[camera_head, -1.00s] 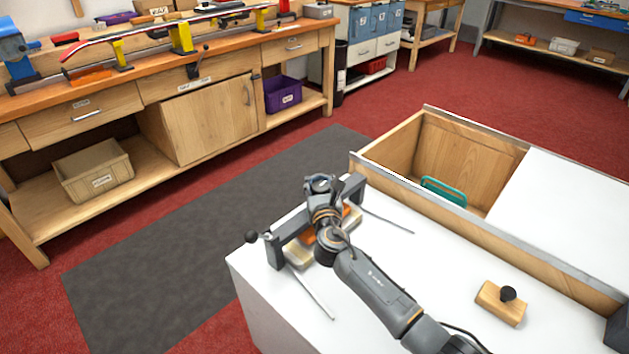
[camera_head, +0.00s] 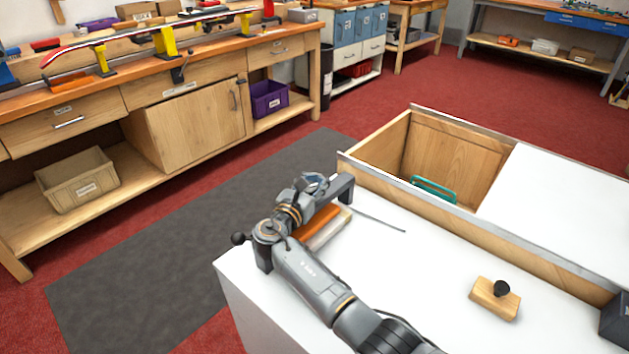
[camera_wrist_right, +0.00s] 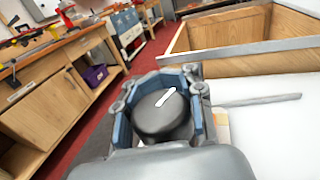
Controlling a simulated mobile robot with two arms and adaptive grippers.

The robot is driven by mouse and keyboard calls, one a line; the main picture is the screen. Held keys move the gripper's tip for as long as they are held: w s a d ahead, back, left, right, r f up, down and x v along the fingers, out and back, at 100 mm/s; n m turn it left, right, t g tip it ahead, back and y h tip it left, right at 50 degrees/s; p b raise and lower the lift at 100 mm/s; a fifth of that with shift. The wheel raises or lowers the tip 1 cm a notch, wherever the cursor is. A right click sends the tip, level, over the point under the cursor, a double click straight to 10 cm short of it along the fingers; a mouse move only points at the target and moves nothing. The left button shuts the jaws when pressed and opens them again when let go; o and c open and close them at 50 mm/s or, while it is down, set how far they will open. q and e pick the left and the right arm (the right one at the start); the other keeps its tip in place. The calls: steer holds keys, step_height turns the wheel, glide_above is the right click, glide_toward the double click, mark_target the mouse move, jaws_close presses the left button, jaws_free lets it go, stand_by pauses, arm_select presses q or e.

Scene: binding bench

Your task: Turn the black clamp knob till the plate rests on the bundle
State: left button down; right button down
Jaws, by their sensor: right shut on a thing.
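The black clamp knob (camera_wrist_right: 163,115) has a white mark on top, slanting up to the right in the right wrist view. My right gripper (camera_wrist_right: 160,98) is shut around it, with blue-lined fingers on both sides. In the head view my right gripper (camera_head: 312,183) is over the clamp's dark frame (camera_head: 345,188) and hides the knob. Beneath it lies a bundle with an orange layer (camera_head: 316,224) and a pale layer (camera_head: 331,232). The plate cannot be made out, nor whether it touches the bundle. My left gripper is out of view.
A wooden block with a black knob (camera_head: 495,297) stands on the white bench top (camera_head: 420,270). A thin grey rod (camera_head: 378,220) lies near the clamp. Behind is an open wooden bin (camera_head: 455,165) with a green handle (camera_head: 433,190). A workbench (camera_head: 200,120) stands across the mat.

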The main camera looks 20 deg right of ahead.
mark_target(309, 192)
steer(key=shift+r, duration=0.35)
steer(key=c, duration=1.1)
jaws_free()
steer(key=shift+a, duration=0.1)
steer(key=shift+s, duration=0.1)
steer(key=shift+f, duration=0.15)
steer(key=shift+v, duration=3.75)
steer(key=shift+o, duration=0.3)
